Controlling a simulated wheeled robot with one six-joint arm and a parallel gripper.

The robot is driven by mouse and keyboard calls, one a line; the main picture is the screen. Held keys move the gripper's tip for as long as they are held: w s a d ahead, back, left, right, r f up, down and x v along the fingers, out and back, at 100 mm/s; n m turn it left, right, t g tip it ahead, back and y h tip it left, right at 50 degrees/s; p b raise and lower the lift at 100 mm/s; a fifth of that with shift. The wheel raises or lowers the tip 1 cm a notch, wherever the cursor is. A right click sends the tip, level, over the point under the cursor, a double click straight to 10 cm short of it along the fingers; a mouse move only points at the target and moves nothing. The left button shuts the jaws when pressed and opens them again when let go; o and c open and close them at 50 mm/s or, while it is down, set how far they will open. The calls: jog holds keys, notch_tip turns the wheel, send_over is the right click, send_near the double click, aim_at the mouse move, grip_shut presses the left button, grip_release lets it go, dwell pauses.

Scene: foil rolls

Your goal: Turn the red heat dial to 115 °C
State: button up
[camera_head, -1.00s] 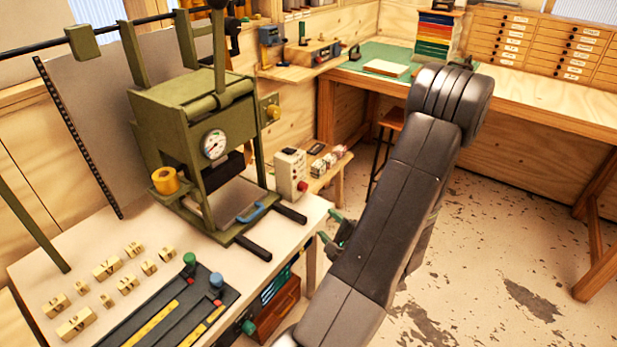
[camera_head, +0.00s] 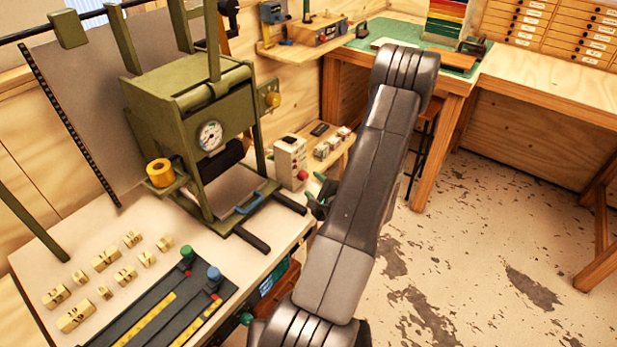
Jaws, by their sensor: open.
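A red dial (camera_head: 303,175) sits low on the front of a cream control box (camera_head: 289,158), right of the olive-green press. The dial's scale and setting are too small to read. My gripper (camera_head: 317,192) shows just left of my dark arm link, with green-tipped fingers apart and nothing visible between them. It appears just right of and below the dial in the picture; I cannot tell the distance in depth. My arm hides part of the gripper.
The green press (camera_head: 196,125) bears a white gauge (camera_head: 209,135) and a yellow foil roll (camera_head: 160,173). Small white rolls (camera_head: 330,147) lie on a side shelf. Brass type blocks (camera_head: 105,259) and dark rails (camera_head: 160,310) occupy the front bench. Bare floor (camera_head: 480,225) lies to the right.

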aim_at(306, 178)
jog(key=shift+p+x, duration=0.4)
jog(key=shift+x, duration=1.75)
jog(key=shift+c, duration=0.4)
jog(key=c, duration=0.9)
